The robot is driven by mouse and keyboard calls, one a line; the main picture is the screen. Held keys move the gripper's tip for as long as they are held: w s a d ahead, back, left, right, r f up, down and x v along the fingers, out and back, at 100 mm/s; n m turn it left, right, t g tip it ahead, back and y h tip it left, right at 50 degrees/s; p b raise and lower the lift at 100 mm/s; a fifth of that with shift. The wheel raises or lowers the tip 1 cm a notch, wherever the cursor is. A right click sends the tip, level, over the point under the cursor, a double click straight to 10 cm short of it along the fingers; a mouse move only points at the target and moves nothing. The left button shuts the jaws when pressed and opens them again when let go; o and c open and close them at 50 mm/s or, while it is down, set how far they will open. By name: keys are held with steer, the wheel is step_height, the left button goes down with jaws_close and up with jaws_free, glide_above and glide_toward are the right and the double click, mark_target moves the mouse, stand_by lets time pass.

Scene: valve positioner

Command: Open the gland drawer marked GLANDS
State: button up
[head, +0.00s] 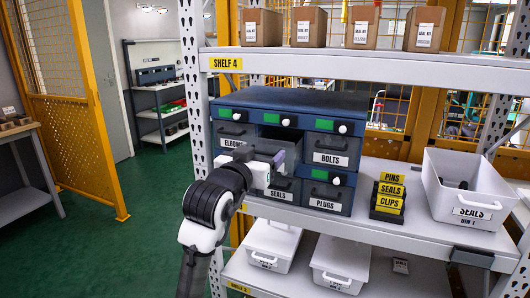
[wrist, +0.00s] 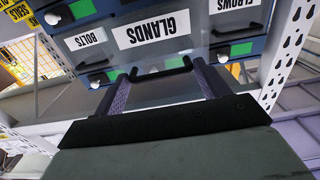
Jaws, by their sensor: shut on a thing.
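The GLANDS drawer (wrist: 205,22) is in the top row, middle column, between ELBOWS and BOLTS. In the wrist view, its white label reads upside down and its front looks nearer than the neighbouring fronts, so it appears drawn out of the cabinet (head: 349,105). Its dark handle (wrist: 160,73) lies between the two fingers of my gripper (wrist: 164,84). In the head view my gripper (head: 278,158) covers most of this drawer front and hides its label. A dark gap shows above the gripper. The drawer's contents are not visible.
The ELBOWS drawer (head: 232,133) and BOLTS drawer (head: 331,148) flank it, with SEALS (head: 283,190) and PLUGS (head: 326,194) below. Green-marked black-and-white knobs sit above the drawers. A label stand (head: 388,201) and white bin (head: 465,188) stand right. A shelf upright (head: 195,90) is left.

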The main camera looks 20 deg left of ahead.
steer(key=s, duration=0.8)
steer(key=shift+s+a+b, duration=0.15)
steer(key=shift+s+b, duration=0.05)
steer(key=shift+b, duration=0.1)
steer(key=o, duration=1.4)
steer(key=shift+c, duration=0.2)
steer(key=s+b, duration=0.2)
steer(key=s, duration=1.1)
steer(key=shift+s+a, duration=0.2)
steer(key=shift+s, duration=0.2)
